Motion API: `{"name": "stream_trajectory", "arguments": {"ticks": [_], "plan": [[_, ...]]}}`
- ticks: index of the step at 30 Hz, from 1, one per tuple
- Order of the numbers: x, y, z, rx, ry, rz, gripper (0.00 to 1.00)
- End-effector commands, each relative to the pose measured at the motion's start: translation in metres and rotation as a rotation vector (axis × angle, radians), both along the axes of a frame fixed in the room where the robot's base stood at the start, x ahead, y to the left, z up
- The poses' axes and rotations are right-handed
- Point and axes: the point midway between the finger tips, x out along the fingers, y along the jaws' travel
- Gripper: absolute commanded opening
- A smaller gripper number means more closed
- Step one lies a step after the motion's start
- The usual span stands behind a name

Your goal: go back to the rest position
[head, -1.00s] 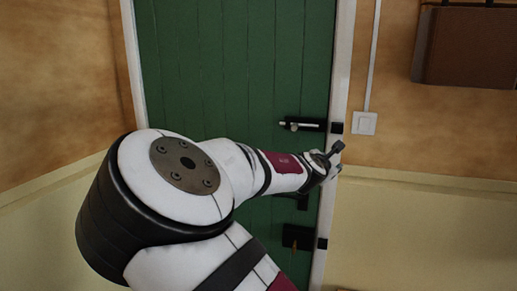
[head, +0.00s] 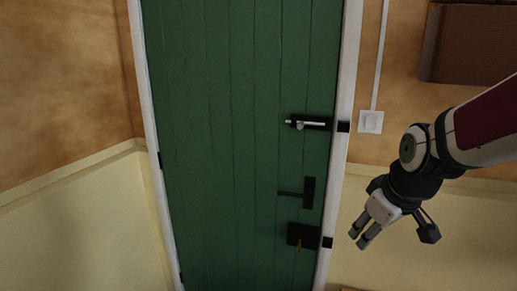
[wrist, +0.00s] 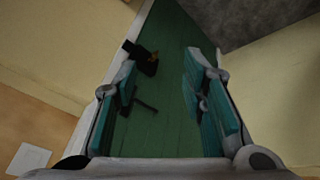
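My gripper (head: 364,233) hangs at the right in the head view, in front of the cream lower wall and apart from the door. Its fingers point down and to the left. In the wrist view my gripper (wrist: 165,85) shows two teal-padded fingers spread apart with nothing between them. The green plank door (head: 230,130) stands upright in its white frame and looks closed. It carries a bolt (head: 308,123) at the top, a lever handle (head: 307,192) below it, and a black lock box (head: 303,235) with a brass-coloured key.
A white light switch (head: 371,121) is on the wall right of the door frame. A brown box-like thing (head: 475,45) is on the wall at the upper right. The space directly before the door is clear in the head view.

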Motion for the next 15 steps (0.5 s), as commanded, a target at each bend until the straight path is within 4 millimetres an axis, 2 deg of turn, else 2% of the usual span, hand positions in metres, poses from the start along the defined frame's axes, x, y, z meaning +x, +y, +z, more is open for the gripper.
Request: {"name": "stream_trajectory", "arguments": {"ticks": [1, 6, 11, 15], "plan": [[-0.015, 0.004, 0.012, 0.042, -0.008, -0.032, 0.38], [-0.066, 0.018, 0.04, 0.145, -0.007, -0.14, 0.38], [-0.116, 0.029, 0.059, 0.194, -0.011, -0.247, 0.38], [-0.153, 0.035, 0.066, 0.205, -0.018, -0.337, 0.38]]}}
